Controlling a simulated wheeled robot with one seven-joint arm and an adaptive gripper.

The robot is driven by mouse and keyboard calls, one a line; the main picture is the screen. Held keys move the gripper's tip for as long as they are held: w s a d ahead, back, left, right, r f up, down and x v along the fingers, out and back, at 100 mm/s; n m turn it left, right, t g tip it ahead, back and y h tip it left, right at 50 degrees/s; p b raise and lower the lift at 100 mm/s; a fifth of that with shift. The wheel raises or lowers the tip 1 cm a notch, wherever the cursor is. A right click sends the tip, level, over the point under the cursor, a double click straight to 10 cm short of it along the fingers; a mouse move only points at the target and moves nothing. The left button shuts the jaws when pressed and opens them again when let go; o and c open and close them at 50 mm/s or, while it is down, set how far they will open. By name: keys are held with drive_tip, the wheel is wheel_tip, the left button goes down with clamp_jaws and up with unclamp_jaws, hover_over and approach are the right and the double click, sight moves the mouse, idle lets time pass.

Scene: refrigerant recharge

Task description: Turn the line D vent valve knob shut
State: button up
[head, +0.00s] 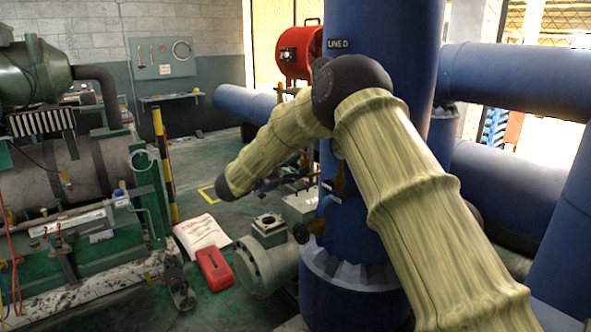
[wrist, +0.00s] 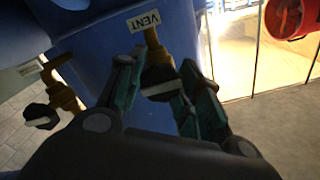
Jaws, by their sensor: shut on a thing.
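The line D pipe (head: 405,45) is a thick blue upright column with a "LINE D" label, partly hidden behind my arm in the head view. In the wrist view, a white "VENT" tag (wrist: 144,21) hangs on the blue pipe (wrist: 95,55) above a brass valve stem (wrist: 155,43). The dark vent valve knob (wrist: 159,74) with a pale band sits below the stem. My gripper (wrist: 158,80) has its green-padded fingers on either side of the knob and is shut on it. The fingers hide part of the knob. The gripper is not clear in the head view.
A second brass valve (wrist: 62,94) with a black-and-white knob (wrist: 40,114) is left of my gripper. A red blower (head: 300,52) stands behind the column. A red case (head: 214,268) and a white sack (head: 201,236) lie on the floor beside a grey-green flanged fitting (head: 266,262).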

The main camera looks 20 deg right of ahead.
drive_tip(key=o, duration=1)
drive_tip(key=shift+o, duration=0.2)
drive_tip(key=v, duration=1.2)
